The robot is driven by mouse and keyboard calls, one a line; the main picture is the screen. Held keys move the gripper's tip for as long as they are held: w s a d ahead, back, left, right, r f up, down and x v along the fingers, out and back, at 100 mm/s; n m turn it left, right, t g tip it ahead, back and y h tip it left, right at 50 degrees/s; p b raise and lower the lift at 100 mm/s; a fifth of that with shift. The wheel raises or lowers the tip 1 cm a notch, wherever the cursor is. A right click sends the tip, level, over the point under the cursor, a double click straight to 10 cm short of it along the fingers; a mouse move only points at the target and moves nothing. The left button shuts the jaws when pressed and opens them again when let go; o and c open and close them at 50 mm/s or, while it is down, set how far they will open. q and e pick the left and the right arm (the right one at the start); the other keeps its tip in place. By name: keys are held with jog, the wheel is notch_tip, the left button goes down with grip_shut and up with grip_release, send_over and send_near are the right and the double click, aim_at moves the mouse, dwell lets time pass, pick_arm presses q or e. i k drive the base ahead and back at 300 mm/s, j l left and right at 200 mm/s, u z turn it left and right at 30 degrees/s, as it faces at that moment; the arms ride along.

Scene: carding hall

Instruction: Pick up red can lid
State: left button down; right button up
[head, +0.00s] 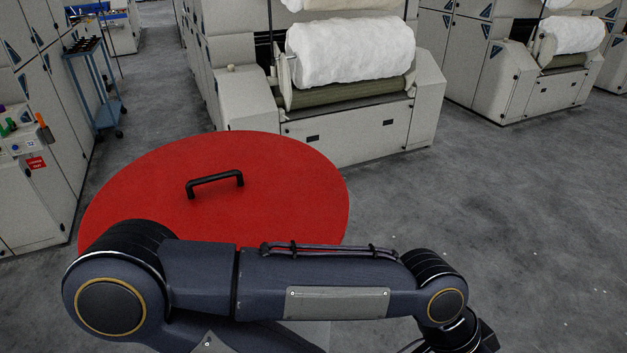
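The red can lid (290,195) is a large, flat red disc in front of me, left of the middle in the head view. A black bar handle (215,181) stands up from its top. My arm crosses in front of the lid's near edge and hides that part. I cannot see what the lid rests on. The arm's wrist end runs off the bottom edge at the lower right, to the right of the lid and away from its handle. Neither gripper's fingers show.
A pale machine with a thick white fibre roll (350,48) stands close behind the lid. A similar machine (540,85) is farther right. Grey cabinets (35,200) and a blue trolley (95,85) stand at the left. Open grey floor (500,200) lies to the right.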

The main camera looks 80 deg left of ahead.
aim_at(245, 188)
jog(key=u, duration=3.45)
jog(key=i+l, duration=0.1)
jog(key=l, duration=0.35)
jog(key=i+l, duration=0.15)
jog(key=l, duration=0.3)
jog(key=i+l, duration=0.1)
jog(key=l, duration=0.4)
jog(key=i+l+u, duration=0.1)
jog(key=l+u, duration=0.9)
jog(key=k+l+u, duration=0.1)
jog(key=l+u, duration=0.4)
